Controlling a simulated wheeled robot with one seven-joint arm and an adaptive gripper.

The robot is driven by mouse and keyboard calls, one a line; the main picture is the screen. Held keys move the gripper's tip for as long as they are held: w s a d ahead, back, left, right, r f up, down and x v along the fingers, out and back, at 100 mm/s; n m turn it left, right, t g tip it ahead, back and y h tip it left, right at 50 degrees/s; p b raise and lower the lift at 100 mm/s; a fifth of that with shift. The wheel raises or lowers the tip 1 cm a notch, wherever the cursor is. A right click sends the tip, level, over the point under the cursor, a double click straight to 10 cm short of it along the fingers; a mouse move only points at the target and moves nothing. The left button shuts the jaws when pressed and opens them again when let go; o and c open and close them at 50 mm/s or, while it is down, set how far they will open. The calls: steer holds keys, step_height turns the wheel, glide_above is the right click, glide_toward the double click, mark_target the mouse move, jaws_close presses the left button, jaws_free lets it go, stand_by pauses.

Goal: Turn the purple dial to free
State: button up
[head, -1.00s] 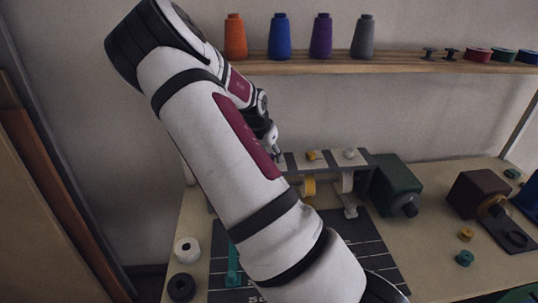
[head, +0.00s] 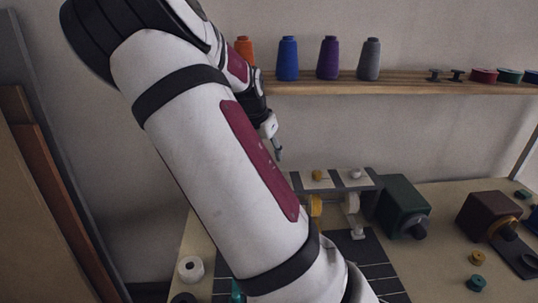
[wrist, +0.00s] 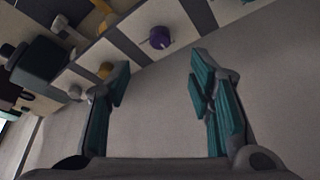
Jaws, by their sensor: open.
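The purple dial (wrist: 159,38) shows in the wrist view on a light panel of a striped rail. It lies beyond my open fingers, roughly between them in the picture and apart from them. My gripper (wrist: 160,75) has its two teal-padded fingers spread, with nothing between them. In the head view my gripper (head: 278,152) is small and partly hidden by my arm, above the rail (head: 345,178). The purple dial is hidden behind my arm in the head view. The dial's markings are too small to read.
A yellow knob (wrist: 104,70) sits near the left finger on the rail. A dark green box (head: 402,205) stands right of the rail, and a brown box (head: 487,215) farther right. A shelf (head: 390,87) with thread spools runs along the wall above.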

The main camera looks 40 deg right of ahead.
stand_by(0.5)
steer(key=s+a+r+n+t+y, duration=0.1)
steer(key=s+a+r+n+y, duration=0.3)
steer(key=a, duration=0.5)
steer(key=s+a+r+n+t+y, duration=0.1)
steer(key=s+a+r+n+y, duration=0.2)
steer(key=s+a, duration=0.5)
steer(key=s+a+r+n+t+h, duration=0.1)
steer(key=s+a+r+n, duration=0.2)
steer(key=s+a+n, duration=0.1)
steer(key=s+a+r+n+t+h, duration=0.1)
steer(key=s+a+r+n, duration=0.2)
steer(key=s+a, duration=0.4)
steer(key=shift+s+a+r+n+h, duration=0.2)
steer(key=shift+s+n+h, duration=0.2)
steer(key=shift+s, duration=0.3)
